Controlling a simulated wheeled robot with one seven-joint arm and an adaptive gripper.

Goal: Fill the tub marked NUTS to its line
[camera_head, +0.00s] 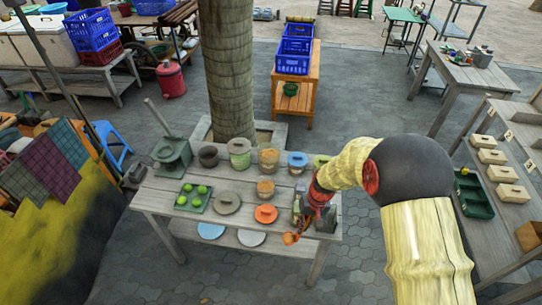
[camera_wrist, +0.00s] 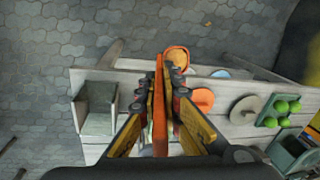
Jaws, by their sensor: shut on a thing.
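My gripper (camera_head: 301,214) is shut on the handle of an orange scoop (camera_head: 290,238) over the right front part of the table (camera_head: 160,211). In the wrist view the scoop's handle stands between the fingers (camera_wrist: 161,85), and its bowl (camera_wrist: 177,56) is beyond the table's edge. The bowl looks tan inside; I cannot tell whether it holds anything. A tub with orange-brown contents (camera_head: 265,189) stands left of my gripper. Behind it are another see-through tub (camera_head: 269,159), a blue-lidded tub (camera_head: 297,163) and a green-lidded tub (camera_head: 320,161). I cannot read any NUTS mark or fill line.
An orange lid (camera_head: 265,213) and a grey-brown lid (camera_head: 227,202) lie on the table. A green tray (camera_head: 182,209) holds several limes. A grey box (camera_wrist: 98,110) is beside my gripper.

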